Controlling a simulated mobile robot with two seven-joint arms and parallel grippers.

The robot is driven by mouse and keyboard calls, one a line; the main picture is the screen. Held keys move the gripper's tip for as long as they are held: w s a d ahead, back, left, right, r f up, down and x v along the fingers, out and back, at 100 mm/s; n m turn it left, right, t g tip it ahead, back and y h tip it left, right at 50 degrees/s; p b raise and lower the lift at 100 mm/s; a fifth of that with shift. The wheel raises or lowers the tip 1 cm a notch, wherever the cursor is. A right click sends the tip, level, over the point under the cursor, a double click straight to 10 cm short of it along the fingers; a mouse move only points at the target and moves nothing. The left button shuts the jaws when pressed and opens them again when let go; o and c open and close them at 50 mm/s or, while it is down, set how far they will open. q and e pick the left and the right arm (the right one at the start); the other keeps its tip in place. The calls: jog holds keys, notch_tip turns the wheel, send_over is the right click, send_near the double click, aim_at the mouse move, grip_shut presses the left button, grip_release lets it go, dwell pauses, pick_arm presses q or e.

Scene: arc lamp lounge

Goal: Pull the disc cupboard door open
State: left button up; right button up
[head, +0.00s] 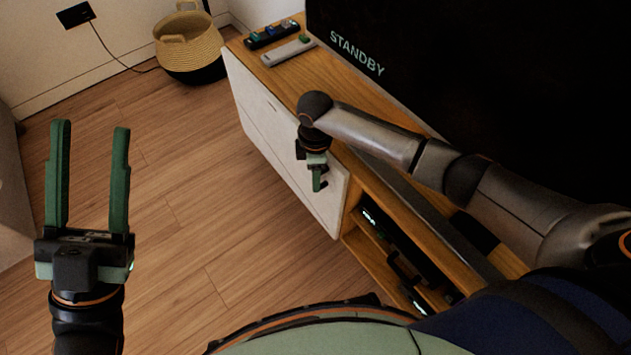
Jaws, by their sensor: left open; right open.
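The white cupboard door (267,118) is on the front of the low wooden TV cabinet (257,83), in the middle of the head view. It appears closed, flush with the cabinet front. My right gripper (319,184) is open at the door's near end, reaching over the cabinet top. Its green fingers overlap the white front in the picture; I cannot tell whether they touch it. My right wrist and gripper hide part of the door and any handle there. My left gripper (90,150) is open and empty over the floor, well left of the cabinet.
A dark TV screen (450,70) reading STANDBY stands on the cabinet. Remotes (288,51) lie on its far end. Open shelves with black devices (395,232) are at the near end. A basket (189,45) stands beyond. The wooden floor (195,190) before the cabinet is clear.

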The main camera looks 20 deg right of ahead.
jog(key=shift+f+b, duration=0.5)
jog(key=shift+f, duration=0.95)
grip_shut()
jog(key=shift+s, duration=0.1)
